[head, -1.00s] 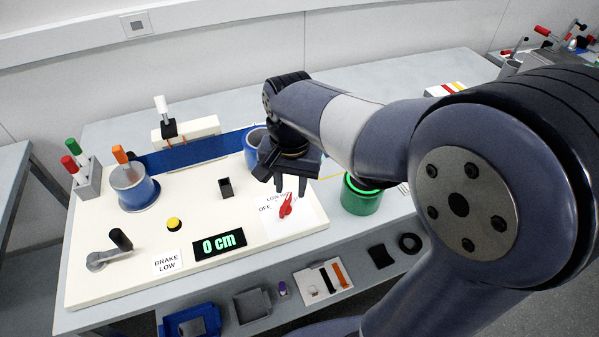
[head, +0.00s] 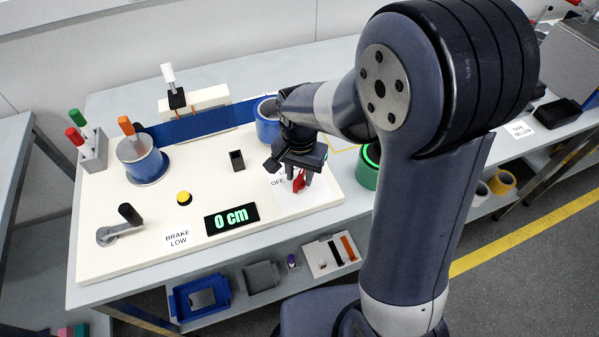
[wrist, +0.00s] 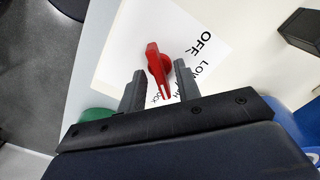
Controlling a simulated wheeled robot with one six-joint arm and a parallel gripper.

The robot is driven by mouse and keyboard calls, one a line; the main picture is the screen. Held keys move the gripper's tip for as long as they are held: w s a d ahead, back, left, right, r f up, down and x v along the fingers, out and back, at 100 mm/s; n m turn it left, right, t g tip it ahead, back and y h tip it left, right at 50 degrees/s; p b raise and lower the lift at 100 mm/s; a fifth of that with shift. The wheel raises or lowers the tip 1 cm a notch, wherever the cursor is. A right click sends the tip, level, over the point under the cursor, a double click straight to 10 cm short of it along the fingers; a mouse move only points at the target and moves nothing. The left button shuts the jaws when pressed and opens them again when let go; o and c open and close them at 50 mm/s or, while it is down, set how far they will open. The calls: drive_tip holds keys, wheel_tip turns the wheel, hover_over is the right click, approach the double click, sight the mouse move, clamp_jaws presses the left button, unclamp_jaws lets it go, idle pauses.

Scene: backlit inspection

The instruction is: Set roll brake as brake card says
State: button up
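The brake card (head: 178,238) reads "BRAKE LOW" and lies at the front of the cream board. The red brake knob (wrist: 157,62) sits on a white dial plate (wrist: 130,38). Its white-marked end points towards my gripper's palm in the wrist view. "OFF" and "LOW" show on the plate; the other labels are partly hidden by my fingers. My gripper (wrist: 159,68) is open, with one finger on each side of the knob and gaps visible. In the head view my gripper (head: 298,180) is over the knob (head: 299,182) and partly hides it.
A display (head: 232,218) reads "0 cm". A yellow button (head: 184,198), a crank (head: 122,226) and a blue roll (head: 142,160) are on the board's left. A small black box (head: 237,160) stands left of my gripper. A green roll (head: 369,166) is close on the right.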

drive_tip(key=shift+f, duration=0.1)
drive_tip(key=shift+c, duration=0.3)
clamp_jaws()
idle(0.4)
drive_tip(key=n, duration=1.1)
drive_tip(key=shift+n+b, duration=0.3)
drive_tip(key=shift+n, duration=0.1)
idle(0.4)
drive_tip(key=shift+o, duration=0.3)
unclamp_jaws()
